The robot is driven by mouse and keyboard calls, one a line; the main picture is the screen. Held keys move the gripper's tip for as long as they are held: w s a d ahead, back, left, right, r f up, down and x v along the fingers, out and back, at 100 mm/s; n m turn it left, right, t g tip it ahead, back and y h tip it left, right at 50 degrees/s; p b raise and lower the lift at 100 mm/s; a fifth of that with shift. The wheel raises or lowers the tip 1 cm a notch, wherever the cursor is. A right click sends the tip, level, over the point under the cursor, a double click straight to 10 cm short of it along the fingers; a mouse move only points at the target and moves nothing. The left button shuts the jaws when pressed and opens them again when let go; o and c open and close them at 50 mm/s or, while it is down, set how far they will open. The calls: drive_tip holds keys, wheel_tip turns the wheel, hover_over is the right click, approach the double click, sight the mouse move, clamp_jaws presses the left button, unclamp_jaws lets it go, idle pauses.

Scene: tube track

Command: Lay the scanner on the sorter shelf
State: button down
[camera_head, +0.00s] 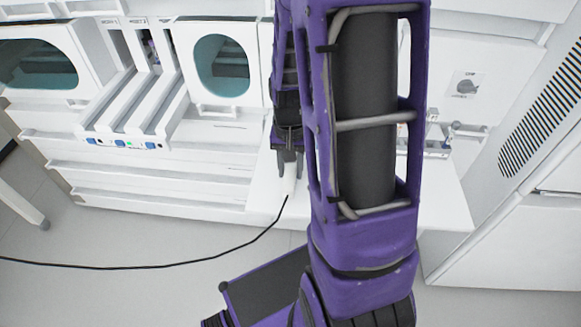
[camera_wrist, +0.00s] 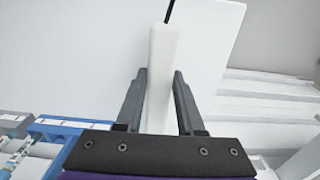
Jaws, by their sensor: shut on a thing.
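The scanner is a white handheld piece with a black cable at its end. In the wrist view the scanner (camera_wrist: 162,75) lies between the two dark fingers of my gripper (camera_wrist: 160,85), which is shut on it. In the head view the scanner (camera_head: 290,180) shows below my gripper (camera_head: 290,158), over the white shelf or counter (camera_head: 262,190), with its cable running down and left. I cannot tell whether the scanner touches that surface. My purple arm hides much of the area to the right. I cannot tell for sure which surface is the sorter shelf.
White machines with round-cornered windows (camera_head: 222,66) stand at the left, with a track unit (camera_head: 130,110) between them. The black cable (camera_head: 130,267) hangs across the floor area. Small fittings (camera_head: 437,140) stand on the counter at right. In the wrist view a blue rack (camera_wrist: 60,130) shows at lower left.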

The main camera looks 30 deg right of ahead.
drive_tip(key=shift+f, duration=0.15)
drive_tip(key=shift+f+b, duration=0.3)
drive_tip(key=shift+b, duration=0.05)
idle(0.3)
drive_tip(key=shift+c, duration=2.2)
unclamp_jaws()
wheel_tip(320, 180, up, 17)
drive_tip(key=p, duration=0.4)
drive_tip(key=shift+r, duration=0.2)
